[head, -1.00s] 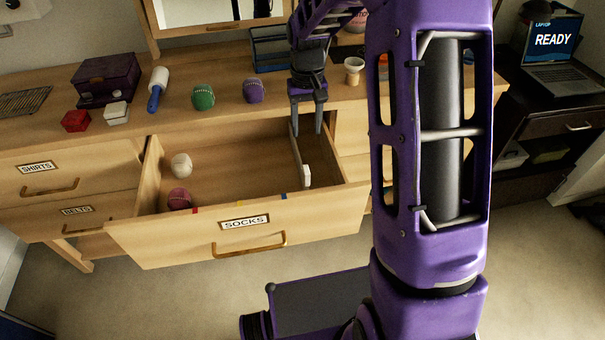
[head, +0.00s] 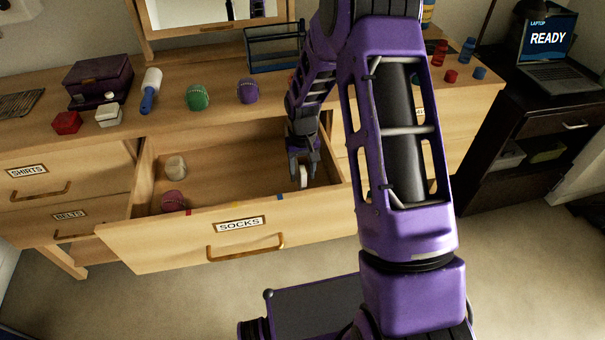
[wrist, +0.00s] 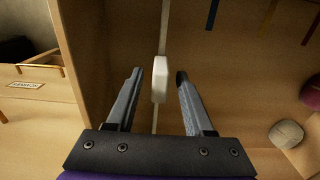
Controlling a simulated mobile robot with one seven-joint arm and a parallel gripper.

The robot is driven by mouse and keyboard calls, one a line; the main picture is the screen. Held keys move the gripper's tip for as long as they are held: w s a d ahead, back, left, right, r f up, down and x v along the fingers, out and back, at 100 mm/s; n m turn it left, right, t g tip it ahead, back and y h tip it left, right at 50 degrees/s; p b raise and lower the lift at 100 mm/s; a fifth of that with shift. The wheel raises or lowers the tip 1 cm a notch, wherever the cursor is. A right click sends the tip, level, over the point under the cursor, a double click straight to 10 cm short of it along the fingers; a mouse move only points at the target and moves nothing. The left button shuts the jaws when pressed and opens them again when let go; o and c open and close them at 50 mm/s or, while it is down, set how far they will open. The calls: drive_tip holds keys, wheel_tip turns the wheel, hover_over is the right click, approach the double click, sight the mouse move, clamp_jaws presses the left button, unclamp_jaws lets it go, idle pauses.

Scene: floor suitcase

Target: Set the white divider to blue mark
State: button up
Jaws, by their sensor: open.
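The white divider (head: 303,178) is in the open SOCKS drawer, near its right side. In the wrist view its thin panel and white tab (wrist: 160,82) run up the middle of the picture. The blue mark (head: 280,197) is on the drawer's front edge, left of the divider in the head view. In the wrist view the blue mark (wrist: 212,14) lies to the right of the divider, apart from it. My gripper (head: 302,168) is open, down in the drawer, with one finger on each side of the white tab. Gaps show between tab and fingers in the wrist view.
A yellow mark (head: 235,205) and a red mark (head: 188,213) are farther left on the drawer edge. A cream ball (head: 176,167) and a pink ball (head: 173,201) lie in the drawer's left part. The drawer between them and the divider is clear.

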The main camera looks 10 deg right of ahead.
drive_tip(key=shift+f, duration=0.2)
clamp_jaws()
drive_tip(key=shift+a, duration=0.1)
idle(1.3)
